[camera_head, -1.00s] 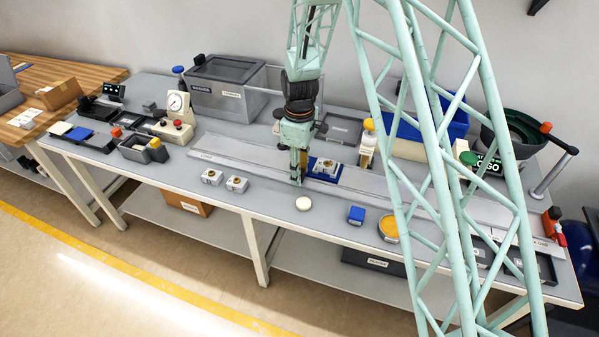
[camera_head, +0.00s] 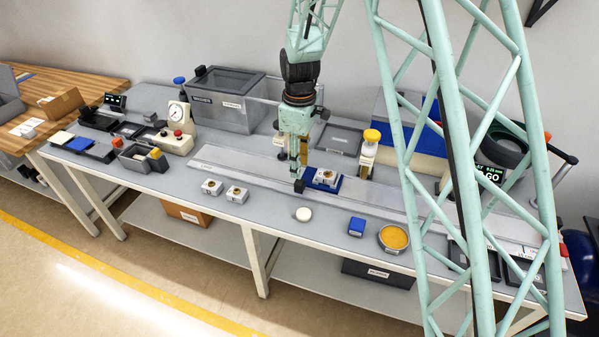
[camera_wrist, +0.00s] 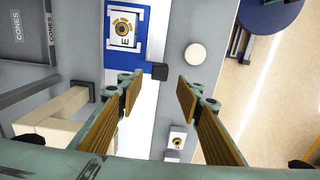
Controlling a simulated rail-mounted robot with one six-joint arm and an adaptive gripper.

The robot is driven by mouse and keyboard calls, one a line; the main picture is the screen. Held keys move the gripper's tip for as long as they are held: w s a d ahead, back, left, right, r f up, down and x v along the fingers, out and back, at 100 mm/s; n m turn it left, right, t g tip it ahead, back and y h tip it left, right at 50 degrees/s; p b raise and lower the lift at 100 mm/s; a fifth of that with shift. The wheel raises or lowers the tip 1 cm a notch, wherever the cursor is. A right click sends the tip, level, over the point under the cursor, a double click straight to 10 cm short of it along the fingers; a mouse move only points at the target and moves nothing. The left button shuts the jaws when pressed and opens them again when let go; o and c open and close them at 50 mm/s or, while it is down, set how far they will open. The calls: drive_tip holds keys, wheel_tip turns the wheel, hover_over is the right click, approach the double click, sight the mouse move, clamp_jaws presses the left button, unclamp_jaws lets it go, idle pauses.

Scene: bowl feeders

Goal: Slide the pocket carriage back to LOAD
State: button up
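The blue pocket carriage (camera_head: 333,187) sits on the long flat grey rail (camera_head: 240,169), near the middle of the bench. A pale block with a round orange-marked top lies in its pocket. In the wrist view the carriage (camera_wrist: 141,35) is at the top, with a small black knob (camera_wrist: 158,71) at its near edge. My gripper (camera_wrist: 159,84) is open and empty, its tan-padded fingers on either side of the knob's line in this view. I cannot tell contact or height there. In the head view my gripper (camera_head: 299,178) is just left of the carriage, above the knob.
A yellow-topped post (camera_head: 371,136) stands behind the rail. The rail left of the carriage looks clear.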

drive_tip(key=shift+r, duration=1.75)
drive_tip(key=shift+n, duration=0.3)
drive_tip(key=shift+c, duration=0.2)
